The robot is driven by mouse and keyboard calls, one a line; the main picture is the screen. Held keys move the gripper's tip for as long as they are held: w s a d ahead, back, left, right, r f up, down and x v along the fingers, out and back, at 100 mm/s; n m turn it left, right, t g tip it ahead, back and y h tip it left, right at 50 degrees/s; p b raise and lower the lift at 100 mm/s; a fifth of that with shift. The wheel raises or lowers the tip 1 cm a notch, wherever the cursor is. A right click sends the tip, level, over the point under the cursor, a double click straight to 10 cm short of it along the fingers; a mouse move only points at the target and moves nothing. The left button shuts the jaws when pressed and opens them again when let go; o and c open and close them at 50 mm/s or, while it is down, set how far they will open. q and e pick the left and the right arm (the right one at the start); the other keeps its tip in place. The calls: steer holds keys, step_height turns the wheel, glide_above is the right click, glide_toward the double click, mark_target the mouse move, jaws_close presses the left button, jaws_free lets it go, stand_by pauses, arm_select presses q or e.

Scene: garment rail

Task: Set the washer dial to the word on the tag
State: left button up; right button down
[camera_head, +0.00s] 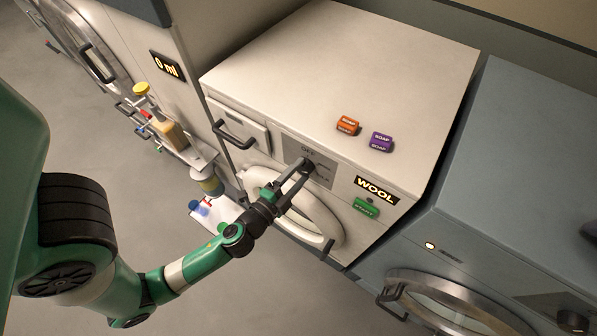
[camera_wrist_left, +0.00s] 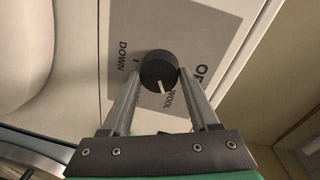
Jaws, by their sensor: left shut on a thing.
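The white washer (camera_head: 440,90) stands in the middle of the head view. Its dark round dial (camera_head: 308,165) sits on a grey panel (camera_head: 325,175). In the left wrist view the dial (camera_wrist_left: 158,66) has a white pointer mark aimed at the printed word WOOL (camera_wrist_left: 172,98); OFF and DOWN are also printed around it. A black sign reading WOOL (camera_head: 376,190) is on the washer front. I cannot make out a separate tag. My left gripper (camera_head: 303,171) is shut on the dial, one finger on each side, as the wrist view (camera_wrist_left: 159,74) also shows. My right gripper is out of view.
Orange (camera_head: 347,125) and purple (camera_head: 379,141) soap boxes lie on the washer top. A green button (camera_head: 366,208) is below the WOOL sign. The drawer handle (camera_head: 234,134) juts out left of the dial. A shelf with bottles (camera_head: 172,135) is further left; a grey machine (camera_head: 520,170) is right.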

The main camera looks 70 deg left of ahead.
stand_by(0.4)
arm_select(q)
steer(key=o, duration=1.4)
steer(key=shift+c, duration=0.2)
